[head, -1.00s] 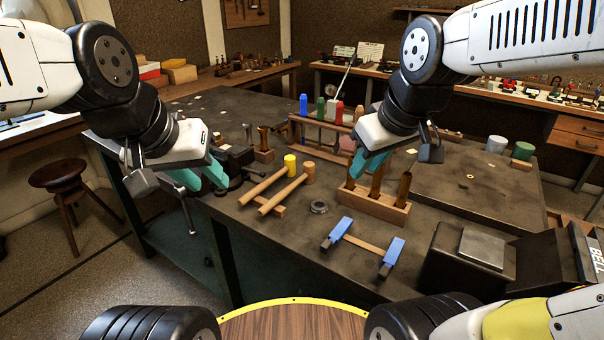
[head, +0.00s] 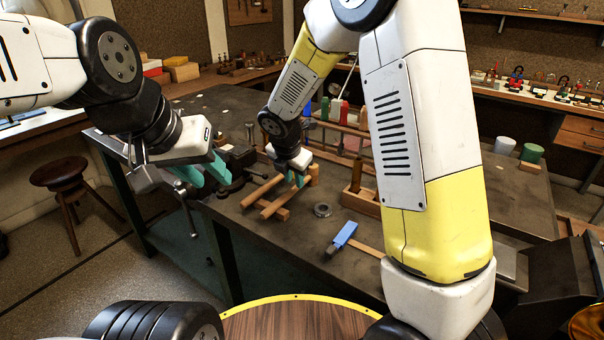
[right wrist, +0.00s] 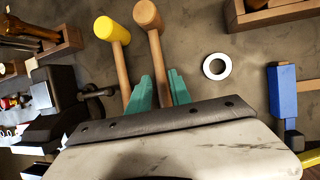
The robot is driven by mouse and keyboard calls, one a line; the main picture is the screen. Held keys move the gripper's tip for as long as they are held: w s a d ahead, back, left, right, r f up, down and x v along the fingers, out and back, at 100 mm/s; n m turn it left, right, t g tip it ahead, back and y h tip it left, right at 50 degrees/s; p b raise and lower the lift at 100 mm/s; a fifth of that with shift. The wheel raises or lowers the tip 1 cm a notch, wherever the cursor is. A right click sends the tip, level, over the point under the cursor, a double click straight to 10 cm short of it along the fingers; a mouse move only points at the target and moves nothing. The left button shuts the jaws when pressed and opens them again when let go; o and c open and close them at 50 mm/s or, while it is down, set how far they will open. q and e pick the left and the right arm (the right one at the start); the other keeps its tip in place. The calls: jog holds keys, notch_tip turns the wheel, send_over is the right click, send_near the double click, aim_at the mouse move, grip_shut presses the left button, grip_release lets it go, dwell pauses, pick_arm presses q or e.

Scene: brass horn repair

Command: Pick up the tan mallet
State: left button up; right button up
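The tan mallet lies on the bench, its head (head: 314,170) just right of my right gripper (head: 298,181) and its handle running toward the front left. In the right wrist view its head (right wrist: 147,13) is at the top. Its handle passes between the two teal fingers of my right gripper (right wrist: 160,86). The fingers look open around the handle, with slim gaps. The yellow-headed mallet (right wrist: 110,28) lies beside it, its handle outside the left finger. In the head view its yellow head is hidden by my right gripper. My left gripper (head: 205,173) is open and empty near the vise.
A wooden tool block (head: 361,204) stands beyond, partly hidden by my right arm. A dark vise (head: 238,160) stands behind left.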

aim_at(294, 188)
jog(key=x, duration=0.5)
jog(key=shift+s+a+f, duration=0.15)
jog(key=shift+a+f, duration=0.1)
jog(key=shift+f, duration=0.2)
grip_shut()
